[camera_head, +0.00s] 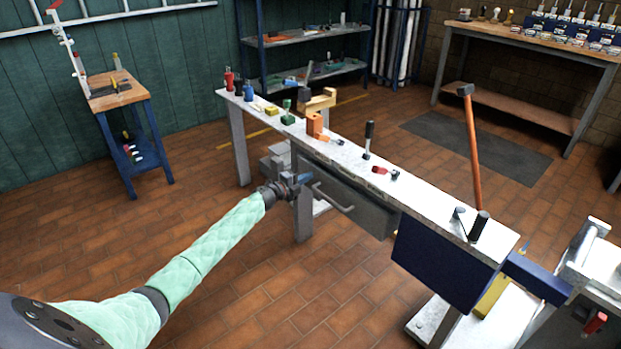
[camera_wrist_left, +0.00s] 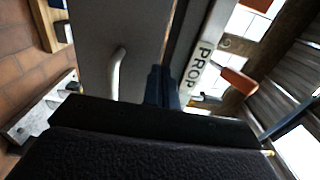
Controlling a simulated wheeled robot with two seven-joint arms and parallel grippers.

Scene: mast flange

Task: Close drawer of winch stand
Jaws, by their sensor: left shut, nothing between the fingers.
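The winch stand (camera_head: 345,158) is a long, narrow bench with a pale top. Its grey drawer (camera_head: 370,213) hangs under the top and has a bent bar handle (camera_head: 335,198). In the left wrist view the drawer front (camera_wrist_left: 95,30) and its handle (camera_wrist_left: 117,72) lie left of the fingers, with a narrow dark gap between the front and the lettered bench edge (camera_wrist_left: 200,60). How far the drawer stands out is hard to tell. My left gripper (camera_head: 303,178) is shut and empty near the drawer's left end, beside the handle, not gripping it; contact is unclear. My right gripper is out of view.
Small tools and blocks stand along the bench top, with a long-handled hammer (camera_head: 472,140) upright near its right end. A blue panel (camera_head: 440,262) hangs right of the drawer. Winch parts fill the lower right. The tiled floor (camera_head: 290,300) before the drawer is clear.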

